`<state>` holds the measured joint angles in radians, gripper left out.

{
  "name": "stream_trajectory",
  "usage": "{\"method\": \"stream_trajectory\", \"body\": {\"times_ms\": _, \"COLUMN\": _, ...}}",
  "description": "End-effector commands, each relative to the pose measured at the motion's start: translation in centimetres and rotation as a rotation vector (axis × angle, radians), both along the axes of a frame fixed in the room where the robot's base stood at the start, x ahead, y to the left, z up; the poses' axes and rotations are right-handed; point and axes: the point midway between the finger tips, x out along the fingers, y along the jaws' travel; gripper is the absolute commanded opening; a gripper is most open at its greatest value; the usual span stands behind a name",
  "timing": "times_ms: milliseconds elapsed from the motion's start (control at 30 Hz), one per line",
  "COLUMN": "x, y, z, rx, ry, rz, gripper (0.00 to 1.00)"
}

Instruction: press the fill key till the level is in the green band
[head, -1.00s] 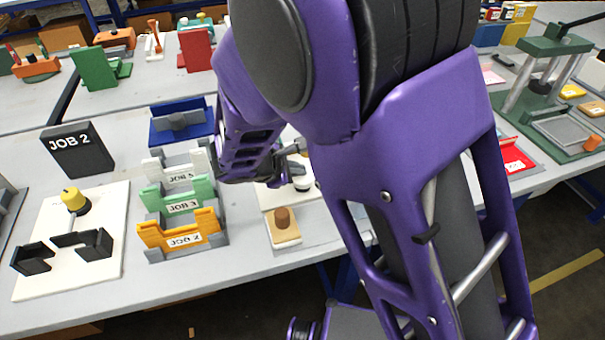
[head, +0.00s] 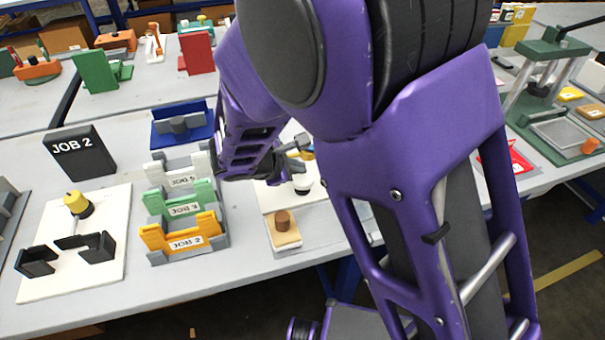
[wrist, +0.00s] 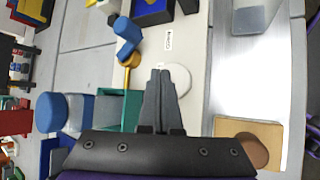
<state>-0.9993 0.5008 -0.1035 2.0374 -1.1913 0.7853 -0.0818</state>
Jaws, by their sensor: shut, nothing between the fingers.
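My gripper (wrist: 160,78) is shut and empty, its fingertips over a white board (wrist: 196,100). A round white disc (wrist: 180,78) lies just right of the fingertips in the wrist view; I cannot tell whether it is the fill key or whether they touch. In the head view a white round part with a dark lower edge (head: 302,184) shows on the board, below my gripper (head: 298,146), which my arm partly covers. A small label (wrist: 168,40) is on the board, its text unreadable. I cannot make out a level or a green band.
A blue and yellow jointed part (wrist: 128,40) stands left of the fingertips. A wooden block with a brown round knob (head: 283,228) is nearer the front edge. JOB-labelled holders (head: 182,240) stand to the left, with a black JOB 2 sign (head: 82,150) beyond.

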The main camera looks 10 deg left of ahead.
Motion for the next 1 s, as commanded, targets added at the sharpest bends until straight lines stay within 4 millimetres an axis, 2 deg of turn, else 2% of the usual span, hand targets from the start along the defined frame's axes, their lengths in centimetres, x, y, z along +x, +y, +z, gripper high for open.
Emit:
{"method": "stream_trajectory", "body": {"times_ms": 367, "x": 0.0, "y": 0.0, "z": 0.3, "rx": 0.001, "ry": 0.000, "rz": -0.001, "gripper": 0.00}}
{"method": "stream_trajectory", "body": {"times_ms": 800, "x": 0.0, "y": 0.0, "z": 4.5, "rx": 0.002, "ry": -0.001, "rz": -0.001, "gripper": 0.00}}
{"method": "stream_trajectory", "body": {"times_ms": 1000, "x": 0.0, "y": 0.0, "z": 5.2, "rx": 0.000, "ry": 0.000, "rz": 0.000, "gripper": 0.00}}
